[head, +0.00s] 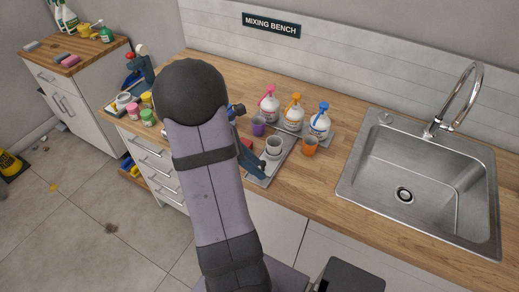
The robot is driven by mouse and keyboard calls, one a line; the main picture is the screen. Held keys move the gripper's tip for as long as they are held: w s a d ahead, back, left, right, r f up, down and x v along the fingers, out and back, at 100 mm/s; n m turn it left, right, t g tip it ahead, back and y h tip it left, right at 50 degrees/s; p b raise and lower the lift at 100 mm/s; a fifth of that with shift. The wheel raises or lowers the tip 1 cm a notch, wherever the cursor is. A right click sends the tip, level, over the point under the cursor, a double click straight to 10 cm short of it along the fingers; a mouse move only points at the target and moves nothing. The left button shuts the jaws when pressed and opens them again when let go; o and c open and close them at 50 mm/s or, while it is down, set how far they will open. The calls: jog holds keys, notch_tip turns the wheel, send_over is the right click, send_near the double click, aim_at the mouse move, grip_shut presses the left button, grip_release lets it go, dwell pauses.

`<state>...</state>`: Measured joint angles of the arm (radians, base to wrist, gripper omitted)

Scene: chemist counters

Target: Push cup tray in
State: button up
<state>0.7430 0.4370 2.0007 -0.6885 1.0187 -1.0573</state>
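The cup tray (286,152) is a flat grey metal tray on the wooden counter, with its near end close to the counter's front edge. A pale grey cup (274,147) stands on it. A purple cup (258,126) stands at its far left and an orange cup (310,147) at its right; I cannot tell whether either is on the tray. My gripper (254,163) is low over the tray's left near part, beside the pale cup. My arm hides much of it, and I cannot tell its opening or whether it touches the tray.
A steel sink (365,184) is at the right. Pink and green jars (147,117) stand left of my arm. Counter between the orange cup and sink is clear.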

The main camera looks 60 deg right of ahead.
aim_at(270, 156)
notch_tip(270, 156, up, 4)
jog(key=w+d+t+p, duration=0.1)
jog(key=w+d+t, duration=0.2)
jog(key=shift+a+p+x, duration=0.15)
jog(key=shift+p+x, duration=0.25)
jog(key=shift+x, duration=1.4)
jog(key=shift+a+p+x, duration=0.15)
jog(key=shift+p+x, duration=0.2)
jog(key=shift+x, duration=1.45)
jog(key=shift+s, duration=0.15)
jog(key=shift+c, duration=0.4)
grip_shut()
